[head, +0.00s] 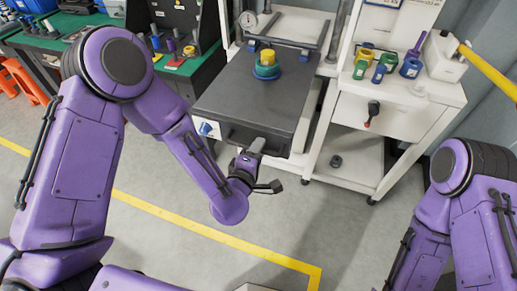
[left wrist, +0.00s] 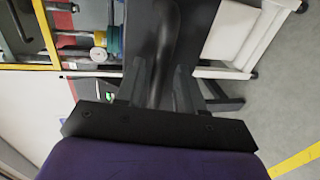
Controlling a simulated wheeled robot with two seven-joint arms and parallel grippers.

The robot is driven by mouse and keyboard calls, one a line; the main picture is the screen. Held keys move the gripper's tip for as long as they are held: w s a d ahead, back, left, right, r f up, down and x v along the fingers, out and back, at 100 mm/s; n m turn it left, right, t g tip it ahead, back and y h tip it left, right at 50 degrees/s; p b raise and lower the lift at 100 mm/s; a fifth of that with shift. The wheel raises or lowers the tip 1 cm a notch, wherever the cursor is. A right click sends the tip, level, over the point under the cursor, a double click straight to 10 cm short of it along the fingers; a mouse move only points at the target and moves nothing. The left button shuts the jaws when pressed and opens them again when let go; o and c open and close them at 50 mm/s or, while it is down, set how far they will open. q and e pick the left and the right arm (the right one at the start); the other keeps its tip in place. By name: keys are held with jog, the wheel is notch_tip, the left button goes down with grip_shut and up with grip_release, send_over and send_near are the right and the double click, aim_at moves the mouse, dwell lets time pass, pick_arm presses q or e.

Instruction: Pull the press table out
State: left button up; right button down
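The press table (head: 235,95) is a dark grey slab with a dark bar handle (head: 232,136) along its front edge. It stands out in front of the white press frame. A blue and yellow round part (head: 267,66) sits on top of it. My left gripper (head: 255,147) is at the right part of the front handle. In the left wrist view, the curved dark handle (left wrist: 167,35) runs between my two grey fingers. I cannot tell whether they press on it. My right arm shows at the right edge, with its gripper out of view.
A white cart (head: 385,115) with a drawer and several coloured parts on top stands close to the right of the table. A green workbench (head: 195,80) is at the left. The grey floor (head: 300,220) in front is clear.

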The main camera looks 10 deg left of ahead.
pick_arm(q)
jog(key=shift+s, duration=0.1)
jog(key=p+v, duration=0.4)
jog(key=v, duration=0.6)
jog(key=shift+s, duration=0.25)
dwell(0.6)
